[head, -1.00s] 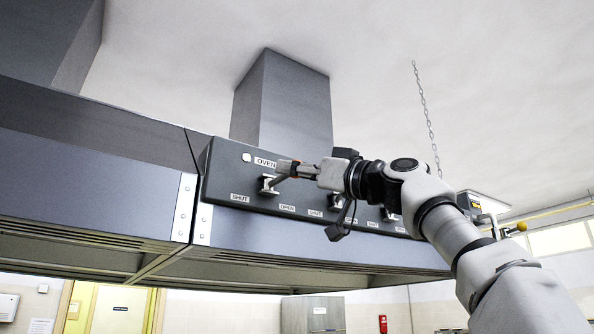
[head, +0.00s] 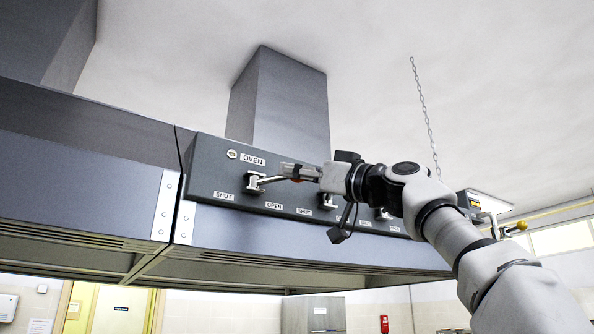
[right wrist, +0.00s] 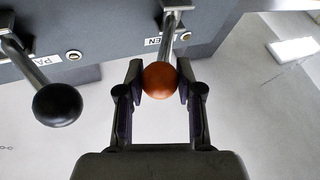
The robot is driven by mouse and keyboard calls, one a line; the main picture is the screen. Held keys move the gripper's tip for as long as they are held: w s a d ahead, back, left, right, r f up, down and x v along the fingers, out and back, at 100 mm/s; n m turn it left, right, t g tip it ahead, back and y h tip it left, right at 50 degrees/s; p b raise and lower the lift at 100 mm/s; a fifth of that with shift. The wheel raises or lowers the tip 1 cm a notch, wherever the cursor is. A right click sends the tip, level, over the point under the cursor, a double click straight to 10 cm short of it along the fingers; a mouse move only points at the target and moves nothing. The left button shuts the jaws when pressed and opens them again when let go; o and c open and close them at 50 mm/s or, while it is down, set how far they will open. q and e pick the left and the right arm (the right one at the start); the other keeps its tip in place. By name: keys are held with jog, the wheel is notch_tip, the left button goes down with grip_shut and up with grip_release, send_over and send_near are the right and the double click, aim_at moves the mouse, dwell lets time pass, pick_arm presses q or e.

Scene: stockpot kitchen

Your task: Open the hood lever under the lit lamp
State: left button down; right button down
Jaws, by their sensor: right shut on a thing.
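The hood's control panel (head: 205,180) carries an OVEN label (head: 252,160) with a small round lamp (head: 232,154) left of it. The lamp now looks dull with a pale rim. Below it is a metal lever (head: 268,180), angled right from its pivot, on the OPEN side. My right gripper (head: 298,173) is shut on this lever's end. In the right wrist view, the fingers of this gripper (right wrist: 160,70) stand either side of the lever's orange ball knob (right wrist: 160,82). My left gripper is not in view.
Another lever with a black knob (right wrist: 57,104) hangs left in the right wrist view, beside a second lamp (right wrist: 73,56). More levers sit along the panel behind my right arm. A chain (head: 424,105) hangs to the right.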

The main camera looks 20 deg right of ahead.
jog(key=shift+d, duration=0.1)
jog(key=c, duration=0.7)
grip_release()
jog(key=shift+w+f, duration=0.1)
jog(key=shift+w, duration=0.05)
jog(key=shift+c, duration=0.2)
jog(key=shift+w+d, duration=0.1)
jog(key=shift+d, duration=0.05)
jog(key=shift+a, duration=0.2)
